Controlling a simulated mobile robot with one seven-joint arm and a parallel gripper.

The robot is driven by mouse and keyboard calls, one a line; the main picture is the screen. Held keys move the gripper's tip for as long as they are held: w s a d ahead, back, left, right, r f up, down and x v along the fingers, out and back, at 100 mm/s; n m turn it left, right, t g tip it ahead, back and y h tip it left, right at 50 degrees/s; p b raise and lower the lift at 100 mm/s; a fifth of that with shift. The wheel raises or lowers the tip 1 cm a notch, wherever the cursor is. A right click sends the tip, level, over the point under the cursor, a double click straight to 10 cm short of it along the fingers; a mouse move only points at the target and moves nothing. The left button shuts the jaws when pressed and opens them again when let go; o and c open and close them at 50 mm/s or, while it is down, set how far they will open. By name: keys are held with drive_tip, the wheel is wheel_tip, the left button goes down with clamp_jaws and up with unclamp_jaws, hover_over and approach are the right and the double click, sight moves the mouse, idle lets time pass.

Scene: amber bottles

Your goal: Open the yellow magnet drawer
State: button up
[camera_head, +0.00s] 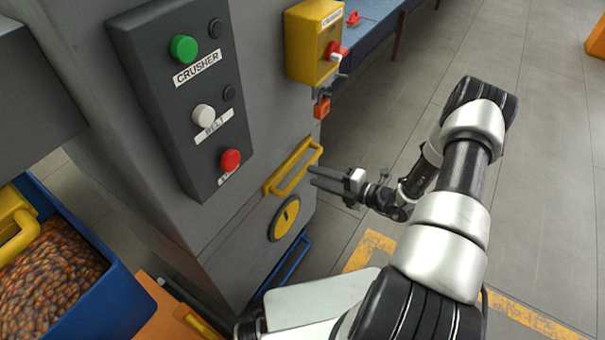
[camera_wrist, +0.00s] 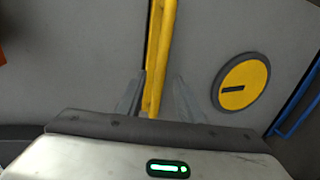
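The yellow drawer shows as a yellow bar handle (camera_head: 296,169) on a narrow yellow front, low on the grey machine cabinet. In the wrist view the yellow handle (camera_wrist: 161,55) runs up the picture between my two fingers. My gripper (camera_head: 313,176) is open, its fingertips close to the right side of the handle in the head view. In the wrist view the fingers of my gripper (camera_wrist: 160,88) are spread, one on each side of the bar. I cannot tell whether they touch it. The drawer appears closed; its inside is hidden.
A round yellow dial (camera_head: 285,217) and a blue handle (camera_head: 287,262) sit below the drawer. A button panel (camera_head: 187,100) and a yellow switch box (camera_head: 312,42) are above. A blue bin (camera_head: 80,235) stands at left. The floor (camera_head: 545,200) at right is clear.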

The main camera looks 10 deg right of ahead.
sight(302, 170)
drive_tip(key=x, duration=0.6)
drive_tip(key=shift+b, duration=0.4)
clamp_jaws()
